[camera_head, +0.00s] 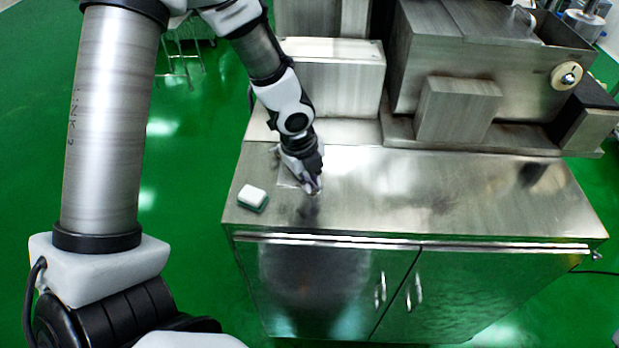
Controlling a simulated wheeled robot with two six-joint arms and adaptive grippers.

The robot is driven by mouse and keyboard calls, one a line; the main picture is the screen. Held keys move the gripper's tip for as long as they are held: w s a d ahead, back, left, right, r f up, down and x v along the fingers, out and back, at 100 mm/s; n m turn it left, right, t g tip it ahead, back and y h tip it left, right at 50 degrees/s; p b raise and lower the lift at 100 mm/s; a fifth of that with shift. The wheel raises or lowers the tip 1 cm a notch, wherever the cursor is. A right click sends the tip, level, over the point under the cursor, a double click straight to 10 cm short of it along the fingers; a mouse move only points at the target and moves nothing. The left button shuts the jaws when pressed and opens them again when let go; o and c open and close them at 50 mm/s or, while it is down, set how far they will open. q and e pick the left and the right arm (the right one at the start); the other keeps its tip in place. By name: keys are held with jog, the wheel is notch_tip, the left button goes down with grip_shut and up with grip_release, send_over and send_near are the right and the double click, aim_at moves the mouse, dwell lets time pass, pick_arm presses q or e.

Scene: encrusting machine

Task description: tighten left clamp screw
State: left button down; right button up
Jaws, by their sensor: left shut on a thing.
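My left gripper (312,184) points down just above the left part of the steel table top (440,203). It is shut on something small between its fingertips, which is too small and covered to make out. A thin flat patch shows on the table top just left of the fingers. I cannot pick out the left clamp screw clearly; the gripper and wrist hide that spot. The steel encrusting machine (460,110) stands at the back of the table. My right gripper is not in view.
A white and green block (252,198) lies at the table's left edge, left of my left gripper. A steel box (335,78) stands behind my left wrist. A round pale knob (566,75) is on the machine's right. The table's front middle and right are clear.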

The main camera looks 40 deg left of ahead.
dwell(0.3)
pick_arm(q)
jog(key=c, duration=1.3)
grip_release()
jog(key=shift+o, duration=0.2)
jog(key=shift+d, duration=0.1)
notch_tip(320, 180, up, 12)
jog(key=s, duration=0.2)
jog(key=shift+a+f, duration=0.15)
jog(key=shift+a, duration=0.2)
jog(key=shift+s, duration=0.1)
